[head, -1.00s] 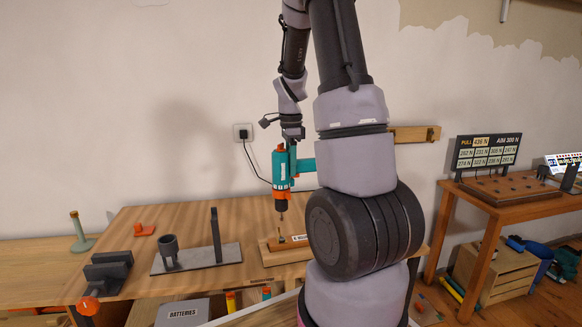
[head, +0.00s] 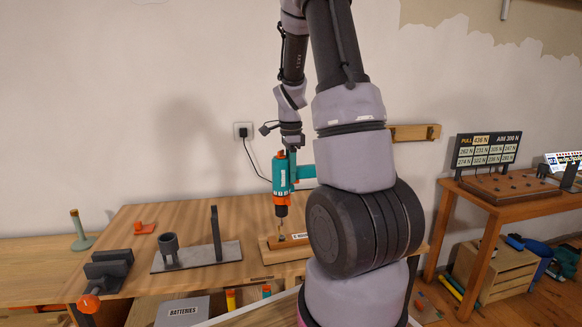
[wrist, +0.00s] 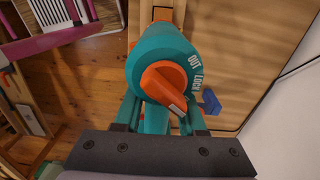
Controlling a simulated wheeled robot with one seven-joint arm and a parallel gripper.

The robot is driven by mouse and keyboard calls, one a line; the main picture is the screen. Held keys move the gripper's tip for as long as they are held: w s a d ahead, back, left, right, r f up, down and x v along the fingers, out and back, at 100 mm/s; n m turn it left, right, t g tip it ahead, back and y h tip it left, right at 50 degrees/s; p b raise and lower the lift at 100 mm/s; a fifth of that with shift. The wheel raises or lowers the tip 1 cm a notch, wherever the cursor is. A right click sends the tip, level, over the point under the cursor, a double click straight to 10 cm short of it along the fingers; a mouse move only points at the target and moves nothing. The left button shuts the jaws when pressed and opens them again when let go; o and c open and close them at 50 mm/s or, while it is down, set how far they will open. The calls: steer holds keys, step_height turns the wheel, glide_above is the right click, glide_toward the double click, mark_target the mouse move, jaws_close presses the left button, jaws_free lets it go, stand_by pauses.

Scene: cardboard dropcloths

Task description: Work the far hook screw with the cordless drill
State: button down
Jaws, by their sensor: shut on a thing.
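My gripper (head: 291,147) is shut on the cordless drill (head: 281,180), a teal and orange tool held upright with its chuck downward. The drill's bit reaches down to the wooden block (head: 270,255) on the bench, at a small hook screw (head: 281,238); whether it touches is too small to tell. My arm hides the block's right part and any hook there. In the wrist view, the drill's rear (wrist: 165,75) faces me with an orange selector knob (wrist: 165,85) and the words OUT and LOCK.
On the bench (head: 150,215) left of the block stand a grey plate (head: 190,257) with a cup and upright post, and a dark vise-like block (head: 108,268). A second table (head: 510,207) at right carries a force board (head: 488,150).

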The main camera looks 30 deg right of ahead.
mark_target(291, 185)
steer(key=shift+f, duration=2.35)
stand_by(0.9)
steer(key=shift+s+a+f, duration=0.1)
steer(key=shift+s+f, duration=0.1)
steer(key=shift+f, duration=0.25)
stand_by(1.0)
steer(key=shift+r, duration=0.15)
steer(key=shift+w+r, duration=0.2)
steer(key=shift+r, duration=3.35)
